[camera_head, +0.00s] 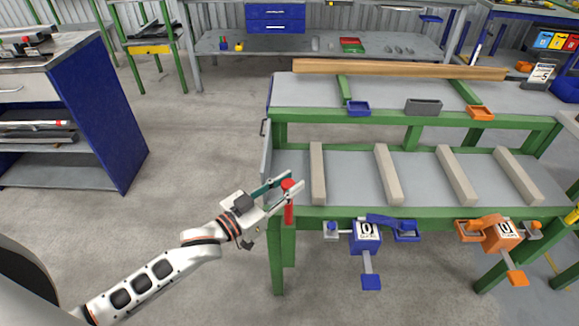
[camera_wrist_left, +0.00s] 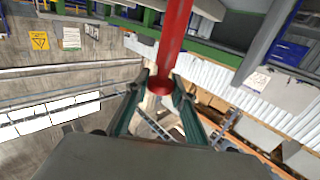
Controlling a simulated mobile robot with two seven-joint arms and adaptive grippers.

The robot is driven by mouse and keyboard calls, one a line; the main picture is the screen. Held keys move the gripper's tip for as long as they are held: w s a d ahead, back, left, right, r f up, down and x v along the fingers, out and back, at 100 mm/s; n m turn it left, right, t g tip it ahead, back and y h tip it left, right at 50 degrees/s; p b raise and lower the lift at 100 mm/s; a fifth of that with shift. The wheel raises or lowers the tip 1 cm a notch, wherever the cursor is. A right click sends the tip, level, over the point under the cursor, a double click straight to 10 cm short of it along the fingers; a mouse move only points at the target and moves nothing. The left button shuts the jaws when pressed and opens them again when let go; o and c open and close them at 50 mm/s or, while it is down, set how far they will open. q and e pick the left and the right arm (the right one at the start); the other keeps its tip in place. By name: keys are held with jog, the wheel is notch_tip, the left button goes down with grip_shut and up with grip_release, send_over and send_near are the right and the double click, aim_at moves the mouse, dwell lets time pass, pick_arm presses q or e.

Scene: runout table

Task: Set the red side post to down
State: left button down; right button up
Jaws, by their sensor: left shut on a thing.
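The red side post (camera_head: 289,211) stands upright at the front left corner of the green-framed runout table (camera_head: 350,213). Its round red top is level with my left gripper's fingers. My left gripper (camera_head: 284,188) is shut on the post near its top, one finger on each side. In the left wrist view the red post (camera_wrist_left: 174,45) runs from the top edge to between the fingertips of my left gripper (camera_wrist_left: 164,90). My right gripper is in neither view.
A blue clamp (camera_head: 367,238) and an orange clamp (camera_head: 502,235) hang on the front rail. A long wooden board (camera_head: 400,69) lies at the back. The floor left of the table is clear up to a blue cabinet (camera_head: 97,110).

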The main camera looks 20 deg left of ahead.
aim_at(285, 208)
pick_arm(q)
notch_tip(285, 208, down, 8)
jog(key=shift+r+b, duration=0.1)
jog(key=shift+b, duration=1)
jog(key=shift+f, duration=0.45)
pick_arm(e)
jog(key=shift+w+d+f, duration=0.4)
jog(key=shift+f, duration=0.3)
pick_arm(q)
jog(key=c, duration=2)
grip_release()
jog(key=shift+f, duration=0.1)
jog(key=shift+c, duration=0.2)
jog(key=o, duration=0.4)
jog(key=shift+c, duration=0.2)
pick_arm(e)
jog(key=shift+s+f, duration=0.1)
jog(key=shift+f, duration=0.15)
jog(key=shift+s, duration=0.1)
pick_arm(q)
jog(key=v, duration=1.2)
